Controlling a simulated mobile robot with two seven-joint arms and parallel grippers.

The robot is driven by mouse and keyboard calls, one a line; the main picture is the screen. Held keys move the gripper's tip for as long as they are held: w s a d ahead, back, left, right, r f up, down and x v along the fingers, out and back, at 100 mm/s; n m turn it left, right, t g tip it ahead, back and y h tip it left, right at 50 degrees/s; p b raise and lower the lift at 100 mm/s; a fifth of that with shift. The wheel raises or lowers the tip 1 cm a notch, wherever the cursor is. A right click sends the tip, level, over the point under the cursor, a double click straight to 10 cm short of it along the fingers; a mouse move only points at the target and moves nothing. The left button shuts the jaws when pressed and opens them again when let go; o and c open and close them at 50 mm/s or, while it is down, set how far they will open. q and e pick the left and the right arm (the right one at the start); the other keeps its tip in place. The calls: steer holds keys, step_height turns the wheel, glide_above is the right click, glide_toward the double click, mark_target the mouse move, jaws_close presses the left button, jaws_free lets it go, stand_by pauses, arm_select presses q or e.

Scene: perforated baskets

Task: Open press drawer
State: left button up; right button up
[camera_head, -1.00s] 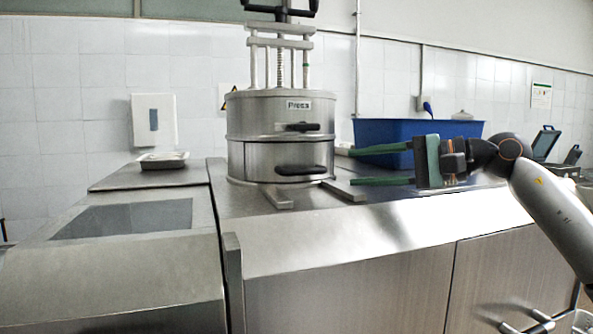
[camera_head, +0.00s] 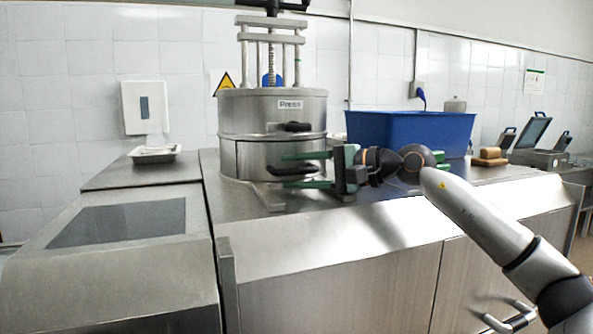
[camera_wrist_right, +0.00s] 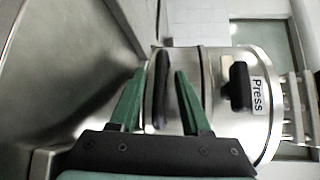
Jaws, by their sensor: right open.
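The press (camera_head: 235,115) is a steel cylinder with a "Press" label, standing on the steel counter. Its lower section, the drawer (camera_head: 252,160), has a black handle (camera_head: 283,170) and appears shut. My right gripper (camera_head: 288,171) has green fingers and is open, one finger above and one below this lower handle. In the right wrist view the handle (camera_wrist_right: 161,88) lies between the open fingertips (camera_wrist_right: 160,74), with gaps visible on both sides. A second black handle (camera_head: 298,127) sits higher on the press, and also shows in the wrist view (camera_wrist_right: 239,87). My left gripper is not seen.
A blue bin (camera_head: 415,132) stands behind my right arm. A small tray (camera_head: 155,153) lies on the left counter. Brown blocks (camera_head: 490,157) are at the right. The counter (camera_head: 330,208) in front of the press is mostly clear.

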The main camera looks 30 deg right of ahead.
jaws_close()
stand_by(1.3)
